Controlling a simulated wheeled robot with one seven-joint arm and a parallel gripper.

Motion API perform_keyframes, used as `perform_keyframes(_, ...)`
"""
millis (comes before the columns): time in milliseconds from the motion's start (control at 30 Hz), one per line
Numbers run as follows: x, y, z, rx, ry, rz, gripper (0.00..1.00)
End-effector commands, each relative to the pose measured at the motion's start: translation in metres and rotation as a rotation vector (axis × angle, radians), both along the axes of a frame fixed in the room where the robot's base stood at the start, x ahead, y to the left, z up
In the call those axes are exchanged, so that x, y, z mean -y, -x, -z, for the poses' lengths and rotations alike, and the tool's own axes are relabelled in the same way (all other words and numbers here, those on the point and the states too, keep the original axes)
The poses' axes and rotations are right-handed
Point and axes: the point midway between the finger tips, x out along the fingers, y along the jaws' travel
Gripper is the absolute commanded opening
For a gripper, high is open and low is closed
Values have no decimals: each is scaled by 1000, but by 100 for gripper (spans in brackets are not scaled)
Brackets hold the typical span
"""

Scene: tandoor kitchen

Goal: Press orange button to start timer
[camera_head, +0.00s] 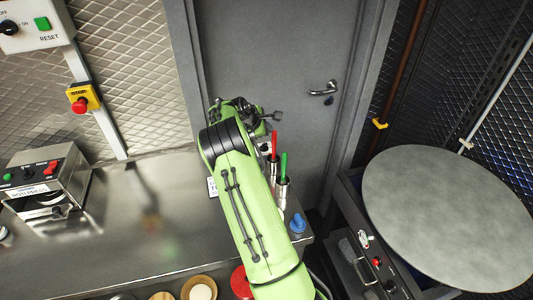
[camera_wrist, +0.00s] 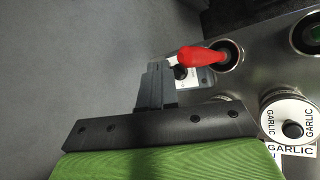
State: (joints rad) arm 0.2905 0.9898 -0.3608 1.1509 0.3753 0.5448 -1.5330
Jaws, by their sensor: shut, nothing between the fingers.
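I cannot make out an orange button or a clear timer in either view. My gripper (camera_head: 272,116) is above the far right end of the steel counter, in front of the grey door, largely hidden behind my green arm. In the wrist view, its shut grey fingers (camera_wrist: 155,72) hold nothing. Just right of them is a small grey box with a dark knob (camera_wrist: 180,72), partly hidden by a red handle (camera_wrist: 203,55). I cannot tell whether the fingers touch the box.
Steel counter (camera_head: 180,245) has a button box (camera_head: 45,180) at left; its middle is clear. Red-handled (camera_head: 274,145) and green-handled (camera_head: 284,165) tools stand by my arm. A garlic-labelled container (camera_wrist: 285,105) is right of my gripper. A round grey plate (camera_head: 450,215) is at right.

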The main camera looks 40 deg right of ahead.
Motion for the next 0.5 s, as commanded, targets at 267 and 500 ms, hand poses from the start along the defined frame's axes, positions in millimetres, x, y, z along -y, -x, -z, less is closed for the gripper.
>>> perform_keyframes(267,17,-1,14,-71,48,-43,0)
perform_keyframes(500,16,-1,15,-70,48,-42,0)
